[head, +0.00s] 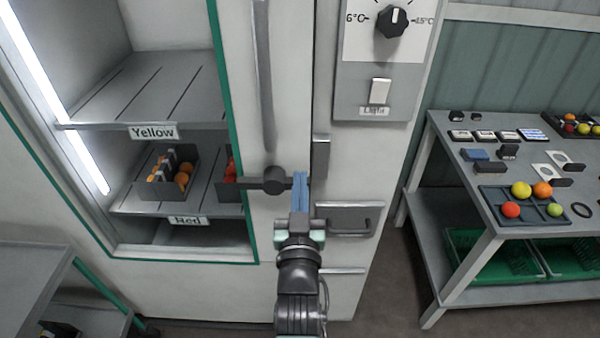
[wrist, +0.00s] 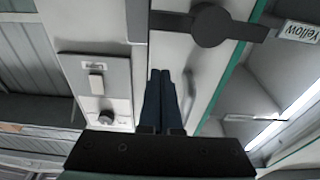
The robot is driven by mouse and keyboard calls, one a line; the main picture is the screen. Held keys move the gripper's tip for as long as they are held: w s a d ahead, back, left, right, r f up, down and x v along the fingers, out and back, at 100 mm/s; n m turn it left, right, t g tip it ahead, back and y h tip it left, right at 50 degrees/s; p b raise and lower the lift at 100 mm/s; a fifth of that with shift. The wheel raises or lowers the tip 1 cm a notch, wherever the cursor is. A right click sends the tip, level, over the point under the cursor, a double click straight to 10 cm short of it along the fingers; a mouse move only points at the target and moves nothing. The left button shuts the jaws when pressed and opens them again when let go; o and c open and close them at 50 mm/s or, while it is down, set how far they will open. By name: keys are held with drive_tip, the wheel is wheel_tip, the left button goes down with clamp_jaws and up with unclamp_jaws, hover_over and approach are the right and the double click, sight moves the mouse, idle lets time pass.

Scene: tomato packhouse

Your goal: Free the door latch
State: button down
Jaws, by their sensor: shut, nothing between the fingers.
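The door latch (head: 275,179) is a dark round hub with a flat bar through it, on the pale door frame. Its bar lies about level, its left end across the green-edged window side and its right end near the door's edge. In the wrist view the latch (wrist: 211,25) crosses the top of the picture. My gripper (head: 300,176) is shut and empty, its blue fingers pointing up at the bar's right end and partly covering it. In the wrist view the shut fingertips (wrist: 166,71) lie below the bar's left part. I cannot tell whether they touch it.
A long vertical handle (head: 264,80) runs above the latch. A grey upright plate (head: 321,157) and a recessed grey handle panel (head: 346,218) are right of my gripper. A control panel (head: 372,100) with knob and switch is above right. A work table (head: 440,150) stands farther right.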

sight(302, 165)
drive_tip(key=w, duration=0.4)
drive_tip(key=shift+w+r, duration=0.2)
drive_tip(key=shift+r, duration=0.15)
wheel_tip(302, 165, down, 3)
drive_tip(key=shift+s+f+p, duration=0.1)
drive_tip(key=shift+p, duration=0.2)
drive_tip(key=shift+s+f, duration=0.1)
drive_tip(key=shift+f, duration=0.35)
drive_tip(key=shift+f+m+b, duration=0.3)
drive_tip(key=shift+f+m, duration=0.1)
drive_tip(key=shift+m, duration=0.6)
drive_tip(key=shift+a+f+m+g+h, duration=0.15)
drive_tip(key=shift+f+m+h, duration=0.4)
drive_tip(key=shift+m, duration=1.1)
drive_tip(key=shift+a+f+m+g+h, duration=0.1)
drive_tip(key=shift+f+m, duration=0.75)
drive_tip(key=shift+m, duration=0.75)
drive_tip(key=shift+a+f+m+g+h, duration=0.15)
drive_tip(key=shift+f+m+h, duration=0.4)
drive_tip(key=shift+m, duration=1.1)
drive_tip(key=shift+d+f, duration=0.1)
drive_tip(key=shift+f, duration=0.1)
